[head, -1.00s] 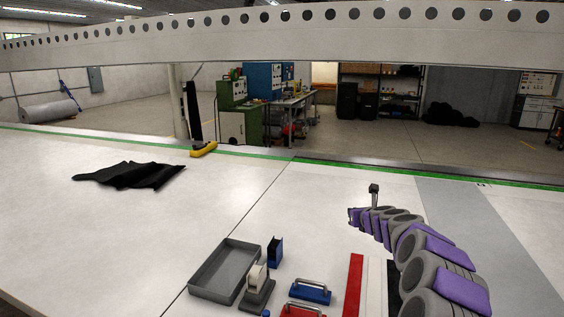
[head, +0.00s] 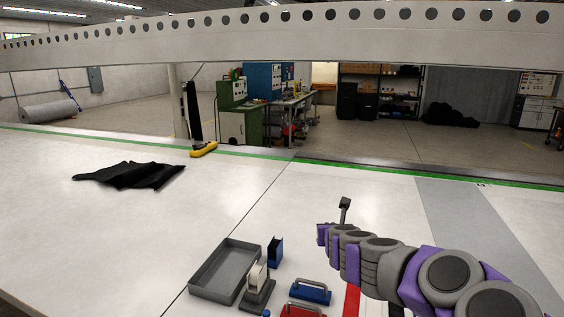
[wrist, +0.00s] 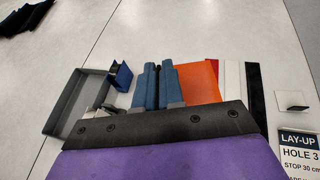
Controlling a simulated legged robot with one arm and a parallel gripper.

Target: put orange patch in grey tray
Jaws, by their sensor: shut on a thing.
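The orange patch (wrist: 198,80) shows in the wrist view, flat and bright, right beside the blue fingers of my gripper (wrist: 158,68). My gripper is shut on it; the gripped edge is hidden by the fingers. In the head view my arm hides the patch and the fingers. The grey tray (head: 222,270) is a shallow open box on the white table, left of my arm, and looks empty. In the wrist view the tray (wrist: 68,118) is left of my gripper, partly hidden by the gripper's body.
A blue holder (head: 276,252), a tape dispenser (head: 258,288) and a blue-handled block (head: 311,292) stand between tray and arm. A red strip (head: 351,302) lies near my arm. A black cloth (head: 130,175) and yellow tool (head: 204,149) lie farther back. Table left of the tray is clear.

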